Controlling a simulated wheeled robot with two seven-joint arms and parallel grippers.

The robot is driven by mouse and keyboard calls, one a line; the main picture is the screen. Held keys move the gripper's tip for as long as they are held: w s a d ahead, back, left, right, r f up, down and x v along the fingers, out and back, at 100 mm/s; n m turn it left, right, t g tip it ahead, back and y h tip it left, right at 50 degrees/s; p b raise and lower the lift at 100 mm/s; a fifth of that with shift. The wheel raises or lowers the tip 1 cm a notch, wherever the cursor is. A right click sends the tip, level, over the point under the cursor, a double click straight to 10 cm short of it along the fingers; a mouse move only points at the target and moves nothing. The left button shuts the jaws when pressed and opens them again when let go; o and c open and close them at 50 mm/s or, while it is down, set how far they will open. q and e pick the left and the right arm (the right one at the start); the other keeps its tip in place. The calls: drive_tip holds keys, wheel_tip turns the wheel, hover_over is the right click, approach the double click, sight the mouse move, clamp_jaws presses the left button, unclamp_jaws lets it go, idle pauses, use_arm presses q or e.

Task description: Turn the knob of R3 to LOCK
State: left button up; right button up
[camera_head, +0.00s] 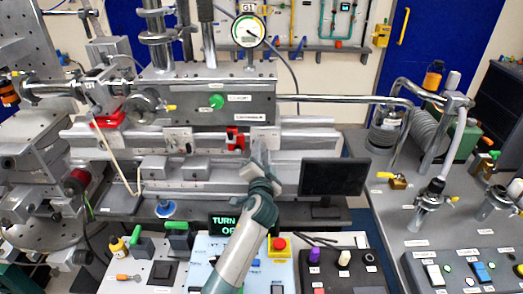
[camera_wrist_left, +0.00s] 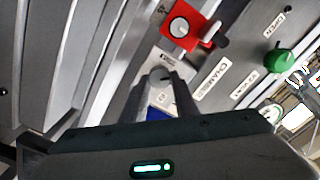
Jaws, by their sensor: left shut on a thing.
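My left gripper (camera_head: 261,152) reaches up to the front of the long grey rail assembly (camera_head: 300,137), just right of a red block (camera_head: 235,138). In the left wrist view its fingers (camera_wrist_left: 162,76) are closed together on a small grey knob, mostly hidden between the fingertips. A pale label plate (camera_wrist_left: 172,63) lies right behind it. I cannot read an R3 mark or the knob's setting. The red block with its round pale centre also shows in the left wrist view (camera_wrist_left: 188,27), apart from the fingers. My right gripper is not in view.
A green knob (camera_head: 216,101) sits on the grey housing above and also shows in the left wrist view (camera_wrist_left: 279,61). A dark monitor (camera_head: 333,177) stands close right of my left gripper. Control panels with a red emergency button (camera_head: 279,243) lie below.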

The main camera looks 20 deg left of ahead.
use_arm(q)
drive_tip(key=m+p, duration=0.1)
drive_tip(key=m, duration=0.3)
drive_tip(key=shift+r+m+p, duration=0.1)
drive_tip(key=shift+m+p, duration=0.2)
drive_tip(key=shift+p, duration=0.1)
drive_tip(key=shift+m+p, duration=0.65)
drive_tip(key=shift+m, duration=0.95)
drive_tip(key=o, duration=1.1)
drive_tip(key=shift+f, duration=0.2)
drive_tip(key=shift+c, duration=0.2)
drive_tip(key=shift+d, duration=0.1)
drive_tip(key=b+v, duration=0.4)
drive_tip(key=v, duration=1.3)
drive_tip(key=shift+s+r, duration=0.1)
drive_tip(key=shift+s, duration=0.05)
